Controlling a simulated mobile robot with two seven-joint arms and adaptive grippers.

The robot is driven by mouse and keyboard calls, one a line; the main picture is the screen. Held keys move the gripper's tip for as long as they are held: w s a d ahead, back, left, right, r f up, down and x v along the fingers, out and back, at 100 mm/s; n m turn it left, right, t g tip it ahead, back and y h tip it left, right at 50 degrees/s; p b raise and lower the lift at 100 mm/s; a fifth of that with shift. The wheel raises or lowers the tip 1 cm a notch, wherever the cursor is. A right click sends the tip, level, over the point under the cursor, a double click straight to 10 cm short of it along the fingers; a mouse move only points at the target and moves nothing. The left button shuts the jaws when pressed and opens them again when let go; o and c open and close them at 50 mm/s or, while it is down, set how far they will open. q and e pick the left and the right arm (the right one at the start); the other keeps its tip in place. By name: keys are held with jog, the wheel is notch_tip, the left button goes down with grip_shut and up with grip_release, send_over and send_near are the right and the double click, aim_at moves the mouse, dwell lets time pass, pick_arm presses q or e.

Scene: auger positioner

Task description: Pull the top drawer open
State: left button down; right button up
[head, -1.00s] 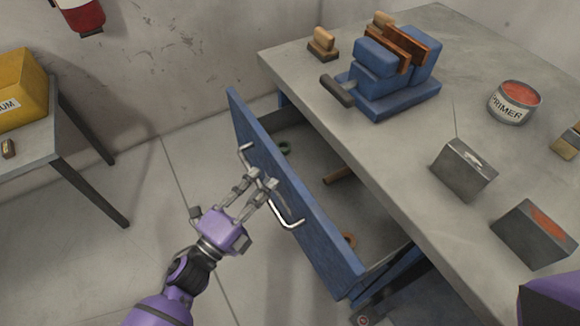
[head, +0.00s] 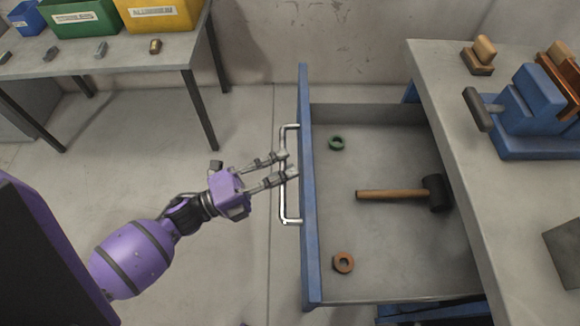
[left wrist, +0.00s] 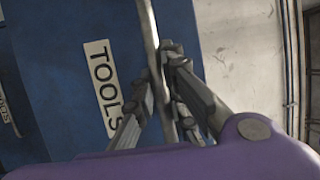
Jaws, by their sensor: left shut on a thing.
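The top drawer (head: 309,275) has a blue front and stands pulled well out from the workbench, its inside in full sight in the head view. A metal bar handle (head: 291,215) runs along the outer face of its front. My left gripper (head: 287,165) is at the middle of the handle, its fingers shut around the bar. In the left wrist view the handle bar (left wrist: 150,30) passes between the two fingers, and a "TOOLS" label (left wrist: 103,82) shows on the blue front. My right gripper is not in view.
In the drawer lie a mallet (head: 395,194), a green ring (head: 336,143) and an orange-brown nut (head: 343,262). The workbench (head: 435,95) carries a blue vise (head: 530,110). A side table (head: 100,68) with bins stands at the back left. Floor left of the drawer is clear.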

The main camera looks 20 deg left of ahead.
pick_arm(q)
jog(key=c, duration=1.8)
grip_release()
jog(key=shift+o, duration=0.2)
jog(key=v, duration=1.2)
jog(key=shift+w+f, duration=0.1)
jog(key=shift+f, duration=0.05)
